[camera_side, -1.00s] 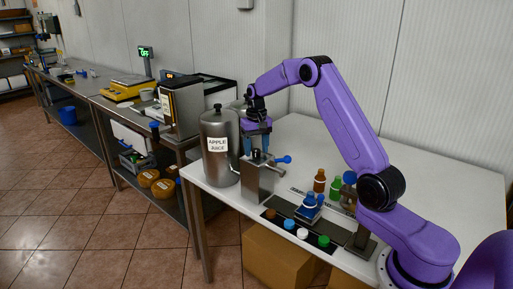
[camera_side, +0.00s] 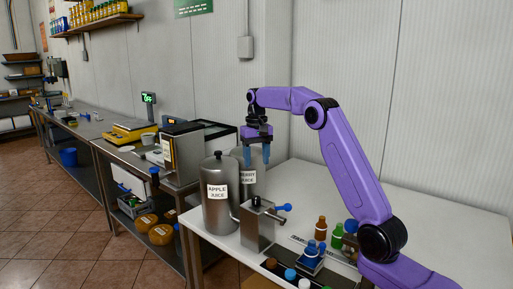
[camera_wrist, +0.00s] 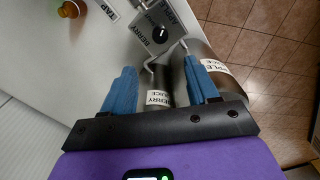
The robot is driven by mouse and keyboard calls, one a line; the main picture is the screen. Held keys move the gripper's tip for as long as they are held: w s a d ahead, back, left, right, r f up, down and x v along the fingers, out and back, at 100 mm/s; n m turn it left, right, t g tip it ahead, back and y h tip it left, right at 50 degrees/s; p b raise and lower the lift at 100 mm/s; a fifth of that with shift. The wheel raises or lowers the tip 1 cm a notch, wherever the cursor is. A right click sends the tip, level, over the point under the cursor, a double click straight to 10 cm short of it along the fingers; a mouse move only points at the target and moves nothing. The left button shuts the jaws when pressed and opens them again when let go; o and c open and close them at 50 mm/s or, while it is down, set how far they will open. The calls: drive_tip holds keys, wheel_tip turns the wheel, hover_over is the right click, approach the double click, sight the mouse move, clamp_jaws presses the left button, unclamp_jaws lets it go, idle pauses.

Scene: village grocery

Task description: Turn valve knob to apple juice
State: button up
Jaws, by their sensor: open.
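The metal valve box (camera_side: 258,230) stands on the white table with a dark knob (camera_side: 256,202) on top. In the wrist view the black knob (camera_wrist: 160,35) sits between labels reading BERRY and APPLE. It bears a small pale mark, but I cannot tell which label it points to. The apple juice tank (camera_side: 218,212) stands left of the box. The berry juice tank (camera_side: 247,180) is partly hidden behind it. My gripper (camera_side: 256,158) is open and empty, fingers down, above and apart from the knob. Its blue fingers (camera_wrist: 161,85) show in the wrist view.

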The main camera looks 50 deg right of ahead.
drive_tip(key=shift+r, duration=1.85)
drive_tip(key=s+a+f+n, duration=0.1)
drive_tip(key=s+a+n, duration=0.3)
drive_tip(key=s+a, duration=0.5)
drive_tip(key=s+a+f+n, duration=0.1)
drive_tip(key=s+a+n, duration=0.4)
drive_tip(key=a, duration=0.9)
drive_tip(key=s+f+n, duration=0.4)
drive_tip(key=s, duration=0.9)
drive_tip(key=s+f+n, duration=0.4)
drive_tip(key=s+f, duration=0.1)
drive_tip(key=s, duration=0.9)
drive_tip(key=shift+d+n, duration=0.4)
